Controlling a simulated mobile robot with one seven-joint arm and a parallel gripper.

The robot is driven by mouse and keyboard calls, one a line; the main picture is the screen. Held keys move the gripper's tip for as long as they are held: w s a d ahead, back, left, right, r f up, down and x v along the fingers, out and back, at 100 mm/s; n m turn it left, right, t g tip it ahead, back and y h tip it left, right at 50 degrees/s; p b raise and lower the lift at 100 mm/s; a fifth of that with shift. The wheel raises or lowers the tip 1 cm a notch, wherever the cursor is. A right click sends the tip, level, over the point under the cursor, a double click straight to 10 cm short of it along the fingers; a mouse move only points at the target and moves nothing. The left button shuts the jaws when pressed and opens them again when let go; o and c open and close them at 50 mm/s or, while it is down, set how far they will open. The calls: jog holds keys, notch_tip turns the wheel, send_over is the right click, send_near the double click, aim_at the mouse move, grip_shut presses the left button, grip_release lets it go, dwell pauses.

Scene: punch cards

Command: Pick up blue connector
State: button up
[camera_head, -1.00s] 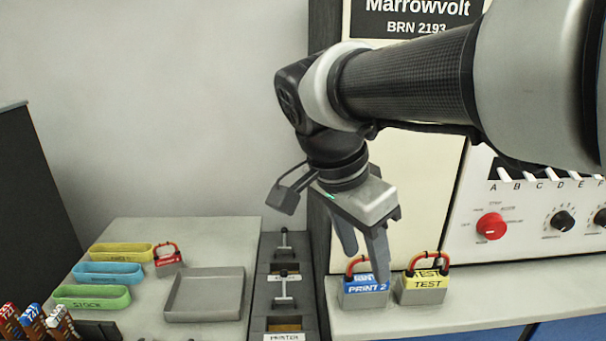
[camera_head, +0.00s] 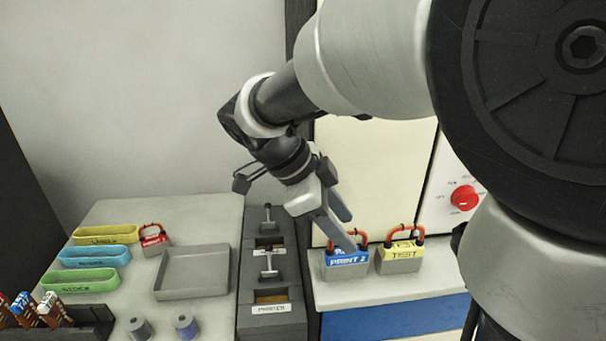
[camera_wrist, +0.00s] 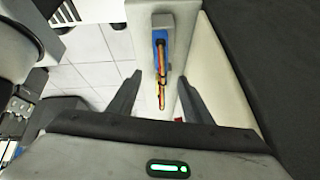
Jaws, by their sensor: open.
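The blue connector (camera_head: 346,258) is a grey block with a blue "PRINT 2" label and a red-orange handle on top. It stands upright on the light ledge in the head view. My gripper (camera_head: 345,230) is open and tilted, with its fingertips close above and in front of the handle. In the wrist view, the blue connector (camera_wrist: 160,36) and its handle lie ahead, in line with the gap between the open fingers (camera_wrist: 160,88). I cannot tell whether a finger touches the handle.
A yellow "TEST" connector (camera_head: 401,257) stands close to the right of the blue one. On the left are a grey tray (camera_head: 192,272), a small red connector (camera_head: 153,240), and yellow, blue and green bins (camera_head: 80,282). A dark slotted unit (camera_head: 268,307) stands between.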

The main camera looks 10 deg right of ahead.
aim_at(361, 248)
jog(key=shift+x, duration=3.55)
jog(key=shift+a, duration=0.1)
grip_shut()
